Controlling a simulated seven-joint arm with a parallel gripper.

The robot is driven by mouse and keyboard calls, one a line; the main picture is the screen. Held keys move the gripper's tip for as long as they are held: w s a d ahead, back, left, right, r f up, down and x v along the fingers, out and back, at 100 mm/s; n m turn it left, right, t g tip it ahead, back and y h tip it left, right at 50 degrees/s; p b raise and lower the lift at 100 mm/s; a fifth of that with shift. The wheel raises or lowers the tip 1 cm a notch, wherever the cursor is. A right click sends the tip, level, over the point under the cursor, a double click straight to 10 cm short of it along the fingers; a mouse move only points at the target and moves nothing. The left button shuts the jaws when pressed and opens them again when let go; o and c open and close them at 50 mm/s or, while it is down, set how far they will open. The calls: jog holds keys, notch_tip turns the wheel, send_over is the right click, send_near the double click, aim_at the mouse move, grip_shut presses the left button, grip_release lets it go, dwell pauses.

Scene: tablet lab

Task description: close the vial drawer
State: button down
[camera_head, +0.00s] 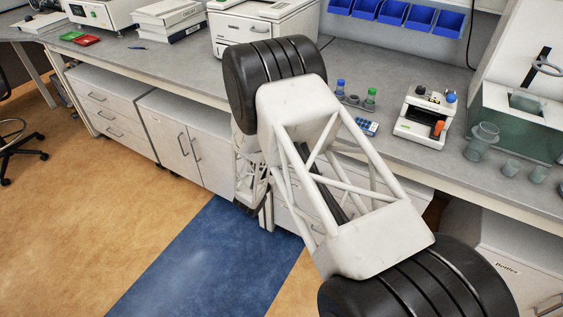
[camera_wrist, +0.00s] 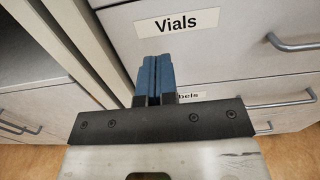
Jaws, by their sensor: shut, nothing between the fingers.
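The vial drawer (camera_wrist: 225,52) has a pale grey front with a white "Vials" label (camera_wrist: 177,22) in the wrist view. Its metal bar handle (camera_wrist: 292,43) is at the right. My gripper (camera_wrist: 157,60) has blue fingers shut together with nothing between them. The fingertips appear just below the label, over the left part of the drawer front. I cannot tell whether they touch it. How far the drawer stands out is not clear from here. In the head view my arm hides most of this drawer unit.
A lower drawer (camera_wrist: 240,105) has a partly hidden label ending in "bels" and its own handle. Another cabinet (camera_wrist: 30,90) stands to the left. The bench top (camera_head: 205,82) above carries lab equipment, including a small white device (camera_head: 425,118). The blue floor strip (camera_head: 210,260) is clear.

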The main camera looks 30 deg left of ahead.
jog(key=s, duration=0.6)
jog(key=shift+s, duration=0.4)
